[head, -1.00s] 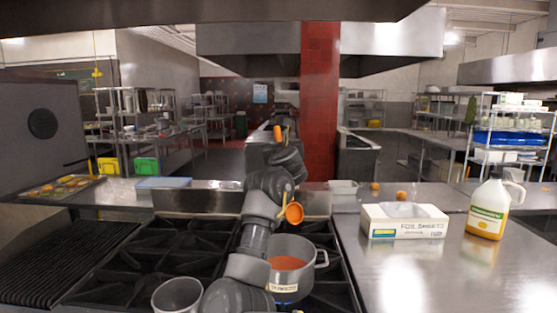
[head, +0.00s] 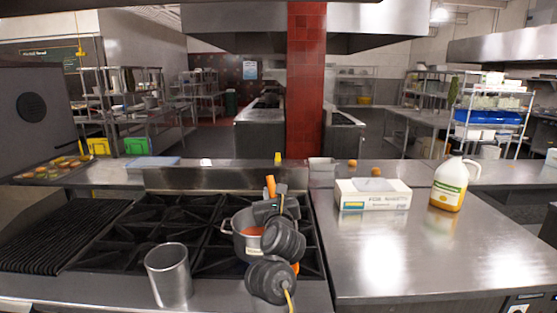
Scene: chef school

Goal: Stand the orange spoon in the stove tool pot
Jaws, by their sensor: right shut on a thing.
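The orange spoon (head: 270,186) shows as a short upright orange piece just above my right gripper. The rest of it is hidden behind the gripper and arm. My right gripper (head: 271,203) is shut on it, over the back right of the cooking pot; its fingers are hard to make out. A plain steel cylinder (head: 169,278), which looks like the stove tool pot, stands upright at the stove's front edge, left of and nearer than the gripper. No tool shows in it. My left gripper is not in view.
A cooking pot (head: 240,244) with orange-red contents stands on the black stove grates (head: 155,222), partly hidden by my arm. The steel counter (head: 400,255) at right is mostly clear, with a foil box (head: 372,203) and a yellow jug (head: 448,193) farther back.

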